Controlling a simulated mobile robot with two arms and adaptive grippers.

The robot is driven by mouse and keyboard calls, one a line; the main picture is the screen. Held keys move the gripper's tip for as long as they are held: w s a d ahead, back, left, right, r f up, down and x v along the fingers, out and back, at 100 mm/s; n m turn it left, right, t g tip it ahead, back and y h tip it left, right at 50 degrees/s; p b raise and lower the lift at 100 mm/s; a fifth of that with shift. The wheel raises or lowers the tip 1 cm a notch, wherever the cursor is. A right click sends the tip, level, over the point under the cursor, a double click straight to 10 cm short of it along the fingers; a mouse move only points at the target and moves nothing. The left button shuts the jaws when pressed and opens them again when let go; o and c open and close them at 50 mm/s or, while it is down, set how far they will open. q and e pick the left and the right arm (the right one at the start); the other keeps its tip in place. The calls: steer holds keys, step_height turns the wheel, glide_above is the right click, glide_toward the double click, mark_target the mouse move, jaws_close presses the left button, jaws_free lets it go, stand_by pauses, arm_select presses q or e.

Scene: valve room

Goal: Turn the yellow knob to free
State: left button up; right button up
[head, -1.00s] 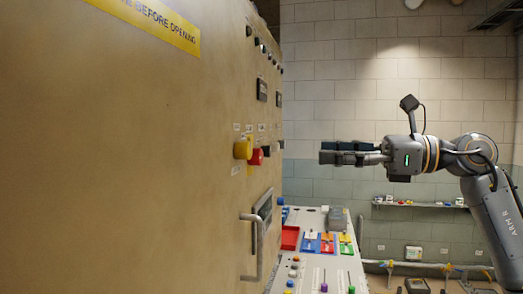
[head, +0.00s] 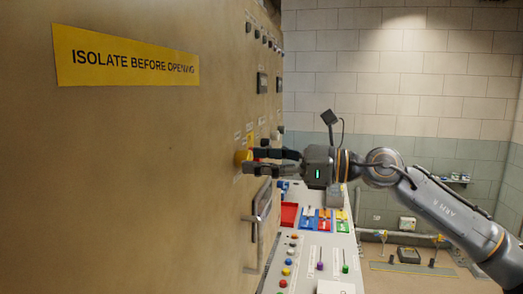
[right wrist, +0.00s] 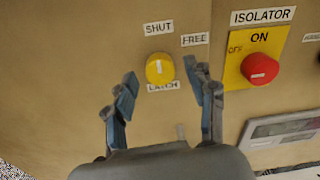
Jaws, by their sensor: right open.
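The yellow knob (head: 240,159) is on the tan cabinet front. In the right wrist view the yellow knob (right wrist: 160,68) shows face on, with a white mark that stands about upright, towards the SHUT label (right wrist: 158,28). The FREE label (right wrist: 195,39) is up and right of it, and a LATCH label (right wrist: 163,86) is just below. My right gripper (head: 254,161) is open at the knob; in the right wrist view its fingertips (right wrist: 165,82) stand on either side of the knob's lower part, with gaps. Contact cannot be told. My left gripper is out of view.
A red isolator knob (right wrist: 261,69) on a yellow plate, marked ON, is close to the right of the yellow knob. A bar handle (head: 254,238) sticks out of the cabinet below. A sloped console (head: 325,255) with coloured controls stands under my right arm.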

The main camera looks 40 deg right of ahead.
steer(key=c, duration=1.1)
steer(key=shift+c, duration=0.2)
